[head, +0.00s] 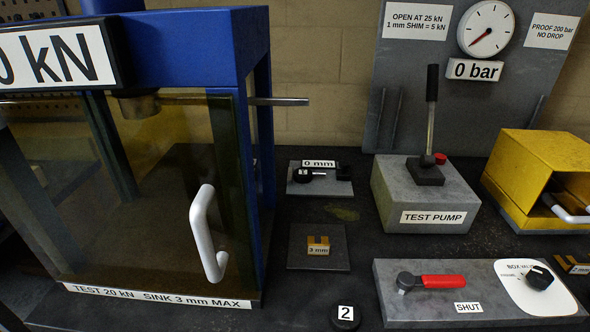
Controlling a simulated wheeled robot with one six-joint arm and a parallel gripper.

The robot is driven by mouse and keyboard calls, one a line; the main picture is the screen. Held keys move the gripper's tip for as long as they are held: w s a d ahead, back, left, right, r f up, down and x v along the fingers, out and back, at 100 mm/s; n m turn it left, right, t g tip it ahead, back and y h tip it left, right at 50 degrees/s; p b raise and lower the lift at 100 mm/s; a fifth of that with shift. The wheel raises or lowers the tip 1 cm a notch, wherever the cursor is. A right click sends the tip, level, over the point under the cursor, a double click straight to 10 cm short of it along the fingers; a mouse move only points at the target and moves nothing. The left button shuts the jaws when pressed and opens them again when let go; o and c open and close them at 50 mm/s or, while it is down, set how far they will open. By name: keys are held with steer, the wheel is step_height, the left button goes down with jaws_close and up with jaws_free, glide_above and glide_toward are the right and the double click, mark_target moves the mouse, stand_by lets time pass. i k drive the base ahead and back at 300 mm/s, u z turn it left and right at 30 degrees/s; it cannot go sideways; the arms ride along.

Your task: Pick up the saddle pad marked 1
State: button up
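I do not see a pad marked 1 in the head view. A small dark round piece with a white label reading 2 (345,318) sits at the bottom edge of the picture, partly cut off. I cannot tell for sure that it is a saddle pad. My gripper is not in view.
A blue press frame (190,45) with a glazed door and white handle (208,235) fills the left. A brass 3 mm shim (318,246) lies on a dark plate (335,262). The test pump (425,195), yellow box (535,165) and valve block (395,305) labelled SHUT crowd the right.

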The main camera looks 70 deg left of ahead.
mark_target(301, 175)
steer(key=u, duration=0.5)
steer(key=i, duration=0.7)
steer(key=u, duration=1.45)
steer(key=i, duration=0.65)
steer(key=u, duration=0.6)
